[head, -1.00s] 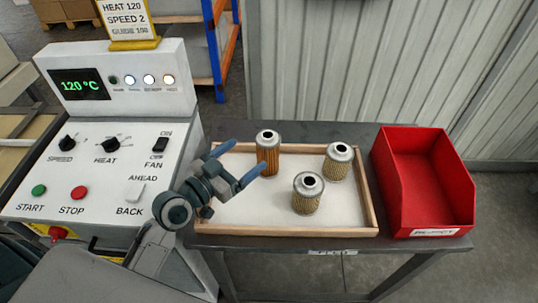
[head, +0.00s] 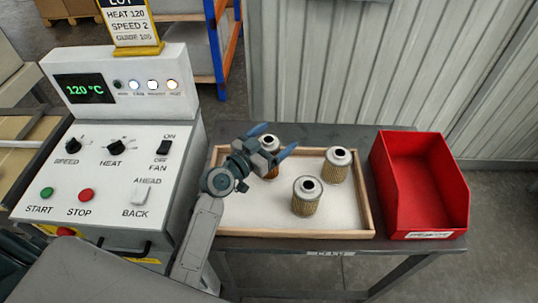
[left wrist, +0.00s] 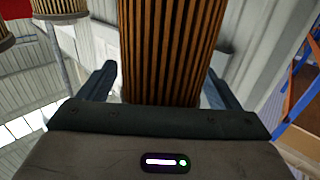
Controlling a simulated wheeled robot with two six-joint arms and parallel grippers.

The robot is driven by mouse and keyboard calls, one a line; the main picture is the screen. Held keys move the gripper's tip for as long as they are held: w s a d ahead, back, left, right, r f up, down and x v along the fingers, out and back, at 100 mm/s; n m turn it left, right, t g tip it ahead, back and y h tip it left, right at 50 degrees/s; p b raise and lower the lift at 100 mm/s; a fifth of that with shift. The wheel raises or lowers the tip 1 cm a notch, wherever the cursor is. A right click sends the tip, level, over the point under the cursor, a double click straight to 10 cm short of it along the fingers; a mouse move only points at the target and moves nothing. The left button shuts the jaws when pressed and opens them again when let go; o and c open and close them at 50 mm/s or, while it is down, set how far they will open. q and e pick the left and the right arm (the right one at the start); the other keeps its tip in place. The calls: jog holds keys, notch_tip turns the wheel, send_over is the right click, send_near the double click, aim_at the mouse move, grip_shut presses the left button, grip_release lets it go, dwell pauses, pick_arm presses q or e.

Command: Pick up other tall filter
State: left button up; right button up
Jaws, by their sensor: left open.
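The tall filter (head: 271,173), with orange-brown pleats and a metal cap, stands upright at the back left of the wooden-rimmed tray (head: 300,234). My left gripper (head: 276,140) is open around it, one finger on each side, and partly hides it in the head view. In the left wrist view the brown pleated body (left wrist: 165,50) stands between the two spread fingers; I cannot tell whether either touches it. Two shorter, paler filters stand upright in the tray, one at the front middle (head: 306,200) and one at the back right (head: 337,168). My right gripper is out of view.
A red bin (head: 452,218) stands on the table right of the tray. The control panel (head: 110,165), with knobs and buttons, is close on the left. A ribbed wall (head: 350,60) rises behind the table. The tray's front left is clear.

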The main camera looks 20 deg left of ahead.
pick_arm(q)
jog(key=shift+s, duration=0.1)
jog(key=c, duration=1.4)
